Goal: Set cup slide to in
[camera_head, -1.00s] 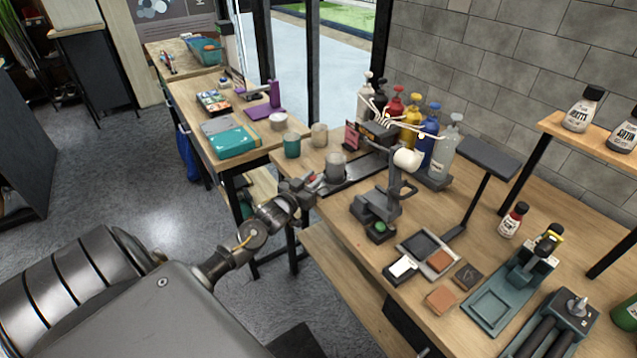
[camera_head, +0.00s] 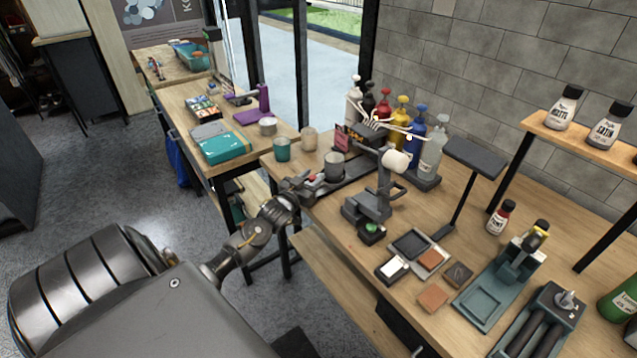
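The cup slide is a dark flat rail (camera_head: 357,173) on the near-left part of the workbench, beside the grey dispenser stand. A grey cup (camera_head: 334,166) stands upright on it. A small red part (camera_head: 312,178) shows at the rail's left end, just left of the cup. My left gripper (camera_head: 306,186) is at this left end, close against the red part. Its fingers are small and dark there, so I cannot tell whether they are closed on it or only touching. My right gripper is not in view.
A teal cup (camera_head: 282,149) and a beige cup (camera_head: 309,139) stand behind the slide. Several pump bottles (camera_head: 401,118) stand at the back. The grey stand (camera_head: 368,205) with a white roll is right of the slide. Small trays (camera_head: 411,244) lie in front.

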